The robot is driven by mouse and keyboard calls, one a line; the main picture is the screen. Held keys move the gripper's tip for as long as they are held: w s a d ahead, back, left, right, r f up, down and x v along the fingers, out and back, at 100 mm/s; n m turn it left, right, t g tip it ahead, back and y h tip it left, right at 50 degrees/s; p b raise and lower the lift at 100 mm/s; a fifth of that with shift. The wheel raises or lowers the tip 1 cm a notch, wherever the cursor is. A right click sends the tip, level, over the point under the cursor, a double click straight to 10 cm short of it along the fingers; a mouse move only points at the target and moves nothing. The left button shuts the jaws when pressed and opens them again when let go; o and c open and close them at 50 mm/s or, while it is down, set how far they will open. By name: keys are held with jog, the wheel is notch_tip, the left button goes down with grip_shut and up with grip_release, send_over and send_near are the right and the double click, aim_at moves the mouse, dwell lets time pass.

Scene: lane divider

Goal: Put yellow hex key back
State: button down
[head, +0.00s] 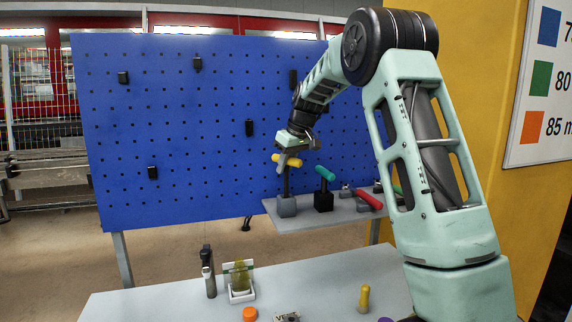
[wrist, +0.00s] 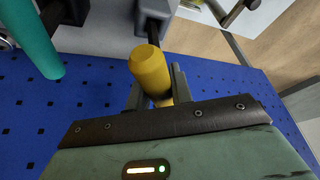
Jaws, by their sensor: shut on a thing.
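The yellow hex key (head: 286,159) has a yellow handle and a dark shaft pointing down. My gripper (head: 284,163) is shut on its handle; in the wrist view the yellow handle (wrist: 150,70) sits between the two fingers (wrist: 158,92). The shaft runs down to a grey block (head: 287,206) on the shelf (head: 346,215). I cannot tell how far the shaft tip sits in the block. A teal-handled key (head: 326,173) stands upright in a black block (head: 323,201) just to the right; its handle also shows in the wrist view (wrist: 32,45).
The blue pegboard (head: 190,120) with black hooks stands behind. A red-handled tool (head: 369,200) lies on the shelf at right. The lower table (head: 185,305) holds a dark bottle-like thing (head: 208,270), a small framed stand (head: 240,282), an orange piece (head: 249,314) and a yellow piece (head: 364,298).

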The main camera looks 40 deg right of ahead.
aim_at(286, 178)
jog(key=shift+f+b, duration=1.7)
jog(key=shift+f, duration=0.6)
jog(key=c, duration=1.1)
grip_release()
jog(key=shift+c, duration=0.2)
jog(key=a+b+v, duration=0.1)
jog(key=b+v, duration=0.2)
jog(key=v, duration=1.4)
jog(key=shift+d+r, duration=0.25)
jog(key=shift+d, duration=0.2)
